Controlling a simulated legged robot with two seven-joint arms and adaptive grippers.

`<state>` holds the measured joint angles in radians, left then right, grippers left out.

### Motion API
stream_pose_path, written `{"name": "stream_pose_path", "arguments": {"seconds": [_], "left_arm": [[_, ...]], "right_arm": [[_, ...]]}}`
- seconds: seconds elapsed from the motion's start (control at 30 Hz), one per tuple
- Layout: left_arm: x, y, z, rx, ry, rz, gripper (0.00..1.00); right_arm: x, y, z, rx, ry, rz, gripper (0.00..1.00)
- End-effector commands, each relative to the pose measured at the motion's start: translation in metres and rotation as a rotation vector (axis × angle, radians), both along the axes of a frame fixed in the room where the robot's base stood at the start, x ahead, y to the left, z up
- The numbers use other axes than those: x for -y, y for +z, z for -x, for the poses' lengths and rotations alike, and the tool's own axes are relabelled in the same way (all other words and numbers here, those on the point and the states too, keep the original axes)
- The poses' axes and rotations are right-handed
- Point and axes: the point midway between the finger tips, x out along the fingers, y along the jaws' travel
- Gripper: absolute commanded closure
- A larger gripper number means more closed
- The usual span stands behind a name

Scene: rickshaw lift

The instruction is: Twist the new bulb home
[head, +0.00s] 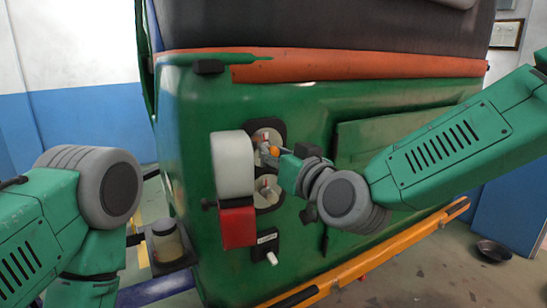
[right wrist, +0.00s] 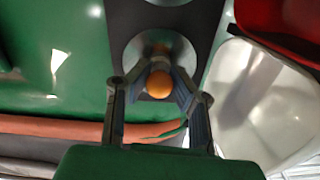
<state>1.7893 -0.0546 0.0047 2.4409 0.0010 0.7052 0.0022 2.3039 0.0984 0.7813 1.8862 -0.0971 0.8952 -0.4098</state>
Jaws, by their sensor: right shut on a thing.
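The orange bulb (head: 274,151) is at the upper round lamp socket (head: 264,134) on the green rickshaw's body. My right gripper (head: 281,153) is shut on it. In the right wrist view the bulb (right wrist: 158,86) sits between the two fingertips (right wrist: 158,80), in front of the shiny round reflector (right wrist: 138,60). The bulb's base is hidden, so I cannot tell how deep it sits. The lower socket (head: 266,192) is below.
The white lens (head: 233,165) and red lens (head: 238,226) stand just left of the sockets. A switch panel (head: 264,238) with a white lever is below. A jar (head: 166,241) stands on a dark holder at lower left. An orange bar (head: 375,258) runs along the bottom.

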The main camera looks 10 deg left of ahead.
Motion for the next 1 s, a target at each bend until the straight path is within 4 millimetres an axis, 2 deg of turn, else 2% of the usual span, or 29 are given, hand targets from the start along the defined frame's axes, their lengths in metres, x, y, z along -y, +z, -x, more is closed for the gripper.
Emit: {"name": "stream_pose_path", "arguments": {"seconds": [0.37, 0.4, 0.43, 1.0], "left_arm": [[0.0000, -0.0031, 0.0000, 0.000, 0.000, 0.000, 0.60], [0.0000, -0.0021, 0.0001, 0.000, 0.000, 0.000, 0.60], [0.0000, -0.0020, 0.0001, 0.000, 0.000, 0.000, 0.60], [0.0000, -0.0024, 0.0000, 0.000, 0.000, 0.000, 0.60]], "right_arm": [[0.0026, 0.0011, -0.0035, -0.058, -0.010, -0.088, 0.97], [0.0021, 0.0017, -0.0031, -0.053, -0.009, -0.080, 0.69], [0.0021, 0.0018, -0.0030, -0.052, -0.009, -0.078, 0.59], [0.0026, 0.0011, 0.0016, -0.052, -0.004, -0.074, 0.60]]}}
